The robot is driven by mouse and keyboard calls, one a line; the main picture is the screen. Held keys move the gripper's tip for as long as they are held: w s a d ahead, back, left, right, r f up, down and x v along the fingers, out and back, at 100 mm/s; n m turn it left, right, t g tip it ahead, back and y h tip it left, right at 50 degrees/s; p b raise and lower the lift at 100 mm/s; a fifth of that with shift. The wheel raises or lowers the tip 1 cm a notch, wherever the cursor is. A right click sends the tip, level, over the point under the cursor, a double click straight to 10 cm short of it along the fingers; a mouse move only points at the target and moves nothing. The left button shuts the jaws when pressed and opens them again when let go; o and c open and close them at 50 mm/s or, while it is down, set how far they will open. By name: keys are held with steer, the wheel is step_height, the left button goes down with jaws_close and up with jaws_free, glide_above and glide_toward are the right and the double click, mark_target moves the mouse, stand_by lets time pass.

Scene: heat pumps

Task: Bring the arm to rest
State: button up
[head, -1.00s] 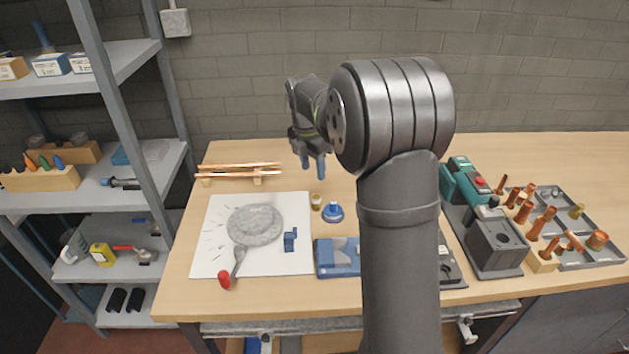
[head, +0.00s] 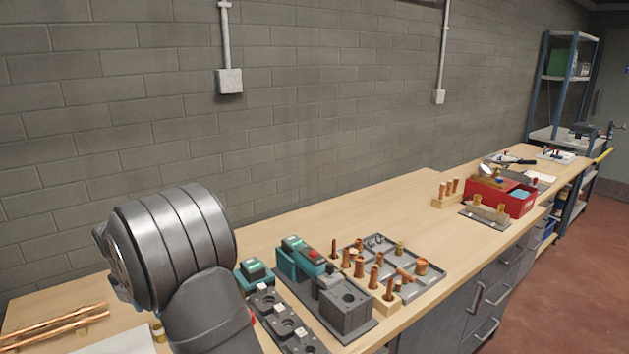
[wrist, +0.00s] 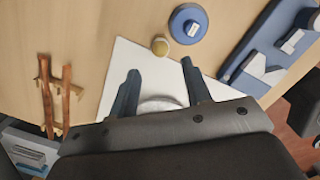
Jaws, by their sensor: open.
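My arm shows at the lower left of the head view, where its large grey joint hides my gripper. In the wrist view my gripper (wrist: 157,82) is open, its two blue-grey fingers spread and nothing between them. It hangs above the workbench (wrist: 60,25), pointing down over the edge of a white sheet (wrist: 115,72). A pale round disc (wrist: 160,104) on the sheet is partly hidden by my gripper. A small brass piece (wrist: 160,46) and a round blue item (wrist: 188,24) lie just beyond the fingertips, apart from them.
Copper pipes (wrist: 66,95) lie on a rest at left; a blue fixture (wrist: 262,50) is at right. In the head view, a teal-and-grey machine (head: 300,258) and a grey tray (head: 415,283) with copper fittings stand right of my arm. A red bin (head: 515,200) sits farther along the bench.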

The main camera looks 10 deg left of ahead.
steer(key=f, duration=0.7)
steer(key=shift+w+d, duration=0.15)
steer(key=shift+w, duration=0.2)
step_height(320, 180, up, 3)
steer(key=shift+r, duration=0.8)
